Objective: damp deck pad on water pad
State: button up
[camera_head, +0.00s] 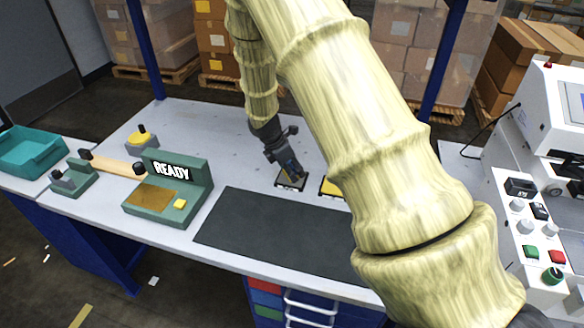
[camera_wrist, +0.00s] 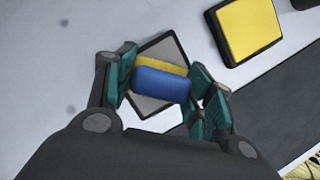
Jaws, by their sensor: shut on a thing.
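The deck pad, a small block with a blue top and a yellow layer, is in the wrist view (camera_wrist: 160,86). My gripper (camera_wrist: 161,88) is shut on it, with teal-lined fingers at its two sides. In the head view my gripper (camera_head: 289,168) points down near the back edge of the dark mat. Directly below the deck pad is a flat grey pad in a dark square frame, which looks like the water pad (camera_wrist: 152,105); it also shows in the head view (camera_head: 290,183). Whether the two touch, I cannot tell.
A yellow pad in a black frame (camera_wrist: 245,28) lies to the right. A dark mat (camera_head: 270,232) is in front. A green READY stand (camera_head: 195,190), a wooden-handled tool (camera_head: 115,163) and a teal bin (camera_head: 35,150) are left. A machine with buttons (camera_head: 530,225) stands right.

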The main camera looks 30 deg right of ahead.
aim_at(291, 164)
jog(key=shift+f, duration=0.3)
dwell(0.4)
jog(key=shift+f, duration=0.1)
dwell(2.1)
jog(key=shift+p, duration=0.4)
jog(key=shift+r+p, duration=2.95)
jog(key=shift+r, duration=0.6)
